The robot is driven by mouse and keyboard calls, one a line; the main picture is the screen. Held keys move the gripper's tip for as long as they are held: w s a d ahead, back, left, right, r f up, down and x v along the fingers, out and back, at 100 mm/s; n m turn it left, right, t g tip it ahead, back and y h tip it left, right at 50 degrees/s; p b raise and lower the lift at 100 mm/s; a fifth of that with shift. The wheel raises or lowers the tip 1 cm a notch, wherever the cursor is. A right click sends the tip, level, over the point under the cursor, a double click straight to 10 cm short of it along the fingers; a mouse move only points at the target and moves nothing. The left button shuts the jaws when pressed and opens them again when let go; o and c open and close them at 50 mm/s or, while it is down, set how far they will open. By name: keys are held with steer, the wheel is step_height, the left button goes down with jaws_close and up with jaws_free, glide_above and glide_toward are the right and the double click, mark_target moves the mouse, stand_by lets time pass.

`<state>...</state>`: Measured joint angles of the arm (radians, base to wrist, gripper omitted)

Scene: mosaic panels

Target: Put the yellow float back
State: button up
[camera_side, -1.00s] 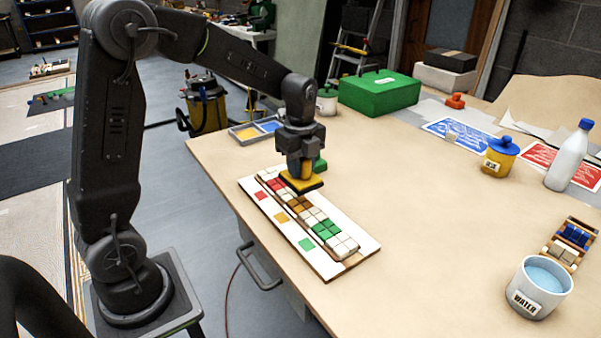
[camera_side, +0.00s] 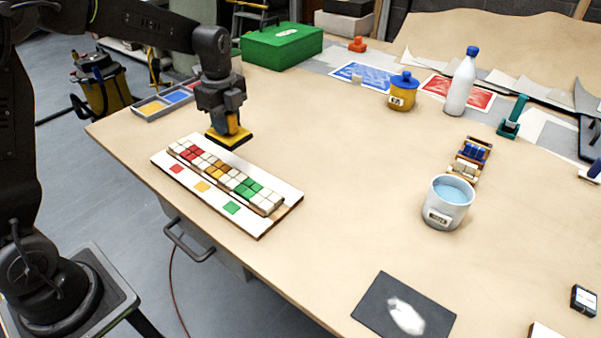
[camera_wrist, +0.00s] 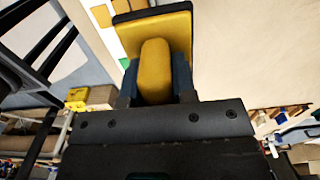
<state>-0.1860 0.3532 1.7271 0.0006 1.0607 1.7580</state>
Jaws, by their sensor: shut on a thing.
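The yellow float (camera_side: 229,138) has a yellow handle and a dark underside. My gripper (camera_side: 227,120) is shut on its handle and points down, just behind the mosaic panel (camera_side: 284,208) near its left end. The float is at or just above the table; I cannot tell if it touches. In the wrist view my gripper (camera_wrist: 155,84) has a blue-grey finger on each side of the rounded handle, and the yellow float's plate (camera_wrist: 180,30) extends beyond it. The panel carries red, white, brown and green tiles, with red, yellow and green squares along its front strip.
A compartment tray (camera_side: 146,110) stands left of my gripper at the table edge. A green box (camera_side: 282,47) is behind it. A water bucket (camera_side: 447,206), yellow jar (camera_side: 402,96) and white bottle (camera_side: 461,85) stand to the right. The table between panel and bucket is clear.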

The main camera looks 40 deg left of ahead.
steer(key=w+d, duration=0.5)
steer(key=w, duration=0.3)
steer(key=w+d+f, duration=0.1)
steer(key=d+f, duration=0.1)
steer(key=d, duration=0.1)
steer(key=w+d+f, duration=0.1)
steer(key=d+f, duration=0.1)
steer(key=d, duration=0.2)
steer(key=w+d+f, duration=0.1)
steer(key=d+f, duration=0.1)
steer(key=d, duration=0.1)
steer(key=shift+w+d+f, duration=0.15)
steer(key=shift+d+f, duration=0.2)
steer(key=shift+f, duration=2)
steer(key=shift+f, duration=0.1)
steer(key=o, duration=0.8)
steer(key=shift+o, duration=0.2)
